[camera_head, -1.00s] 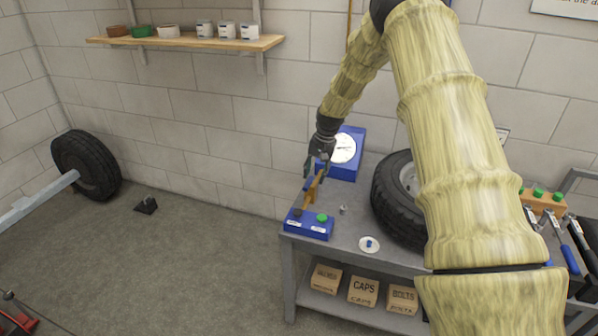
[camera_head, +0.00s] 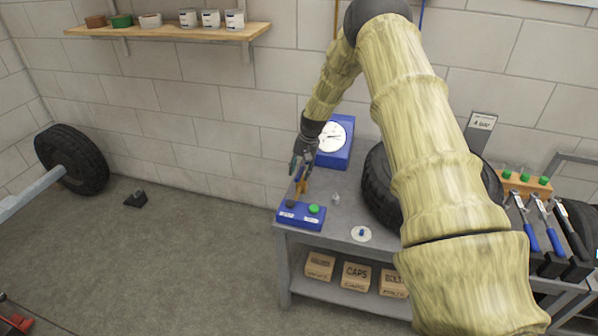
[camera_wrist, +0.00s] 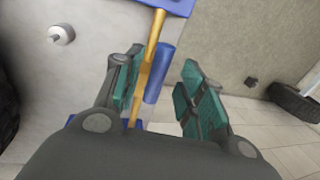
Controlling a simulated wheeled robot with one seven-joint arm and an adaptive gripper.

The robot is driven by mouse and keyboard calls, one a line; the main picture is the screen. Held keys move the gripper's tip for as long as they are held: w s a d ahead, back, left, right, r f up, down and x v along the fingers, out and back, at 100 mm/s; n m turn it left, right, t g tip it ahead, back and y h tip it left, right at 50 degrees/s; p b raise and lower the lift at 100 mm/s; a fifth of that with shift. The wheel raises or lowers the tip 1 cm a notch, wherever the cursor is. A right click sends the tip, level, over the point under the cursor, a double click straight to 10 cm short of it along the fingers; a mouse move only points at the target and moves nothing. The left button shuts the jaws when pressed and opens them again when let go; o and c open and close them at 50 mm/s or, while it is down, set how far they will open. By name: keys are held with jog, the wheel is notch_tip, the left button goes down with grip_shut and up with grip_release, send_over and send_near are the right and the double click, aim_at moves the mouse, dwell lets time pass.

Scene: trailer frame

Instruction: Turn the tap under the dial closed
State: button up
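The white round dial (camera_head: 330,136) is on a blue box at the back of the grey bench. A brass pipe (camera_head: 301,188) runs from this box toward a blue button box (camera_head: 300,214) at the bench's front left; it also shows in the wrist view (camera_wrist: 158,30). A blue handle (camera_wrist: 160,72) lies alongside the pipe. My gripper (camera_head: 299,172) points down over the pipe. In the wrist view its teal-padded fingers (camera_wrist: 163,70) are apart, with pipe and handle showing between them. I cannot tell whether either finger touches them. The gripper hides part of the tap in the head view.
A tyre (camera_head: 378,190) lies on the bench to the right of the dial. A small pale knob (camera_head: 336,198) and a white disc with a blue piece (camera_head: 361,233) are nearby. Labelled boxes (camera_head: 355,277) sit on the lower shelf. Tools (camera_head: 540,215) stand at the right.

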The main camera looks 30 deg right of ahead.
jog(key=shift+s+f, duration=0.1)
jog(key=shift+s, duration=0.15)
jog(key=shift+a+f, duration=0.1)
jog(key=shift+f, duration=0.1)
jog(key=shift+w+f, duration=0.35)
jog(key=shift+f, duration=0.2)
jog(key=shift+s+r, duration=0.2)
jog(key=shift+c, duration=0.5)
jog(key=shift+w, duration=0.1)
grip_shut()
